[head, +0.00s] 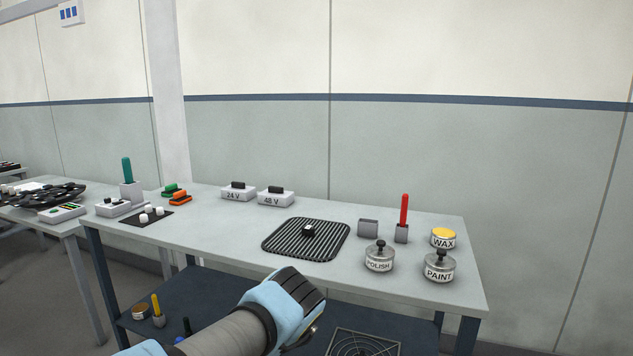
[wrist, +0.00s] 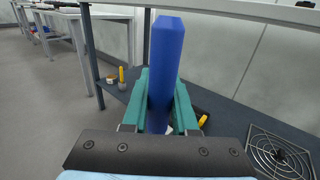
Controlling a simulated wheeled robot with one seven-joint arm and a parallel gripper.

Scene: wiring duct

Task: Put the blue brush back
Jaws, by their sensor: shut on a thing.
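In the wrist view my gripper (wrist: 161,88) has its teal fingers shut on the handle of the blue brush (wrist: 167,55). The brush points up the picture; its lower end is hidden behind the gripper. In the head view my arm reaches over the lower shelf, and the fingers and held brush cannot be made out clearly. On the tabletop, a red brush (head: 404,210) stands upright in a small grey holder (head: 401,234). An empty-looking grey block (head: 368,228) stands to its left.
The table (head: 210,236) bears a ribbed black mat (head: 280,242), POLISH (head: 379,259) and PAINT (head: 439,269) pots, a WAX tin (head: 443,241), and 24 V (head: 238,194) and 48 V (head: 276,199) boxes. The lower shelf holds a yellow-handled brush (head: 155,303) and a round grille (head: 362,343).

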